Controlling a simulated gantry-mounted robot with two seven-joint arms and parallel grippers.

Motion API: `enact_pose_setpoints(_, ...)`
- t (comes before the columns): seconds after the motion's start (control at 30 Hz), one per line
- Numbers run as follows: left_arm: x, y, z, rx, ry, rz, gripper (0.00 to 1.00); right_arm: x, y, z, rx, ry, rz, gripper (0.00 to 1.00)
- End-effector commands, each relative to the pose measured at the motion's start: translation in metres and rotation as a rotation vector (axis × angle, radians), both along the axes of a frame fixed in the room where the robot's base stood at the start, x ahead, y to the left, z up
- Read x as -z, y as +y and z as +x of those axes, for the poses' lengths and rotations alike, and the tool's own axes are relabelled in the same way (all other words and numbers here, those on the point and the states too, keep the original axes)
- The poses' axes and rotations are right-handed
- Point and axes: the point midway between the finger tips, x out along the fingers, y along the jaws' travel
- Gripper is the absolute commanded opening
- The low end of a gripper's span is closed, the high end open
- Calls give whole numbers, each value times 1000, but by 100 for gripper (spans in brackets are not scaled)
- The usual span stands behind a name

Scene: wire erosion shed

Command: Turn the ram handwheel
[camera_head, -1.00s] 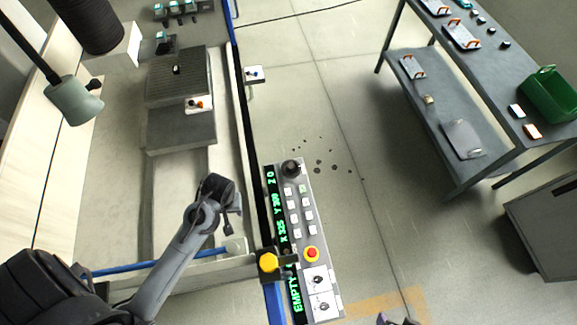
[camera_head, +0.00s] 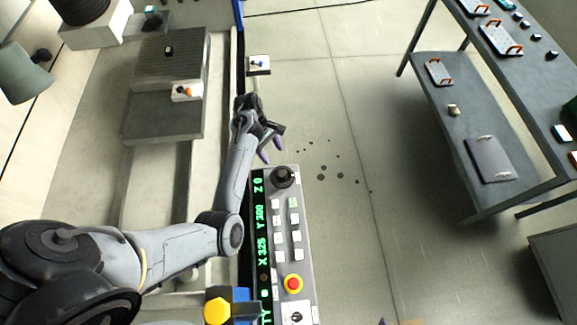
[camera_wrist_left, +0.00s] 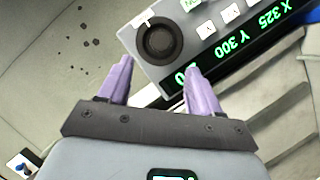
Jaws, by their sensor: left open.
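The ram handwheel appears to be the round black knob (camera_head: 283,177) at the far end of the grey control panel (camera_head: 304,237). In the left wrist view the same black knob (camera_wrist_left: 159,40) lies just beyond my fingertips, roughly centred between them. My left gripper (camera_head: 271,150) is open and empty, with its purple fingers apart a little beyond the knob's far side. It also shows in the left wrist view (camera_wrist_left: 158,66). I see no contact with the knob.
The panel carries white buttons, a green display and a red stop button (camera_head: 293,284). A yellow knob (camera_head: 217,310) stands at the bottom. The machine bath with a dark block (camera_head: 168,62) lies left. A grey shelf table (camera_head: 485,165) stands right, with open floor between.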

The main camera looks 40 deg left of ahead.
Motion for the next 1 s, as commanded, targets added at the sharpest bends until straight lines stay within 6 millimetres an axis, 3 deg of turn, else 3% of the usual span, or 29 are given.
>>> enact_pose_setpoints(0.27,26,-11,0,2,0,-2,64,5,-1,-7,-3,16,-4,67)
enact_pose_setpoints(0.7,87,-36,0,2,-1,-1,64,7,-1,-5,-3,10,-4,67)
enact_pose_setpoints(1.0,100,-41,1,1,-3,0,64,7,0,-4,0,8,1,67)
